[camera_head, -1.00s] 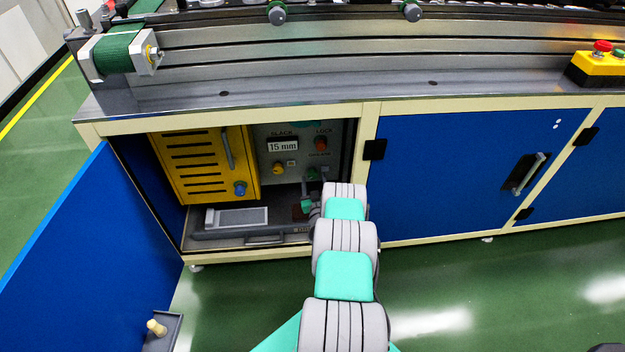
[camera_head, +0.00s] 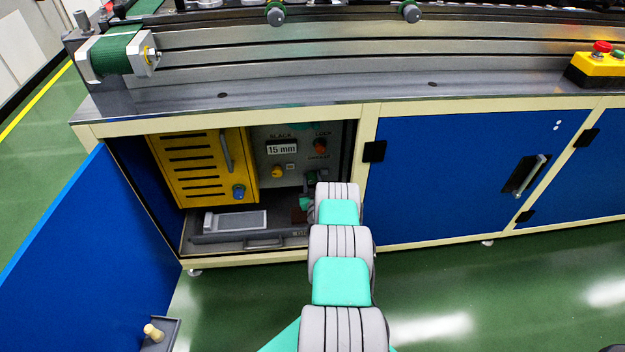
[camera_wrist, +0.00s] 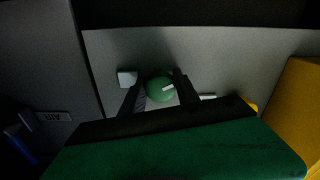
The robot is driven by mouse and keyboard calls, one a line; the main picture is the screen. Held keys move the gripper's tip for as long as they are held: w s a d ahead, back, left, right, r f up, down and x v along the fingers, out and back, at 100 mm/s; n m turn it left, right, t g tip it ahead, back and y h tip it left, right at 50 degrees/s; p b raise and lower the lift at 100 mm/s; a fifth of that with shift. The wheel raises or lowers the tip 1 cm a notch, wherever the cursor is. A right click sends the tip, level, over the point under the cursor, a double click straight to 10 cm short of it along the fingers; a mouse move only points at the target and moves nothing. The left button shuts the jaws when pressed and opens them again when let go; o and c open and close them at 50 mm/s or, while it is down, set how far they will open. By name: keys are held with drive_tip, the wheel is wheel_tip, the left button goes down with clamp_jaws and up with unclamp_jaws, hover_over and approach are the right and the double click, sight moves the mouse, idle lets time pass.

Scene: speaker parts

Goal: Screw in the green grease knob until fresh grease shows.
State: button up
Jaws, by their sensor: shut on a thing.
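The green grease knob (camera_wrist: 160,89) is round with a pale mark on its face. In the wrist view it sits between the two dark fingers of my gripper (camera_wrist: 160,92), which are shut on it. It stands on the grey panel (camera_wrist: 230,60) inside the cabinet. In the head view the panel (camera_head: 262,154) shows a "15 mm" display, a yellow knob (camera_head: 277,172) and a red knob (camera_head: 320,147). My arm hides most of the gripper there. I cannot make out any fresh grease.
A yellow slotted box (camera_head: 190,165) with a blue knob stands left of the panel. A grey tray (camera_head: 236,220) lies on the cabinet floor. The open blue door (camera_head: 85,250) is at the left; a closed blue door (camera_head: 450,180) is at the right. The cabinet frame closely borders my arm.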

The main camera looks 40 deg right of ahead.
clamp_jaws()
drive_tip(key=shift+f+m+b, duration=0.1)
drive_tip(key=shift+m+b, duration=0.4)
drive_tip(key=m+b, duration=0.2)
drive_tip(key=shift+f+m+b, duration=0.1)
drive_tip(key=shift+m+b, duration=0.2)
drive_tip(key=shift+m, duration=0.1)
drive_tip(key=m+b, duration=0.3)
drive_tip(key=m, duration=0.2)
drive_tip(key=shift+a, duration=0.1)
drive_tip(key=shift+w+r, duration=0.1)
drive_tip(key=shift+r, duration=0.15)
drive_tip(key=o, duration=0.9)
unclamp_jaws()
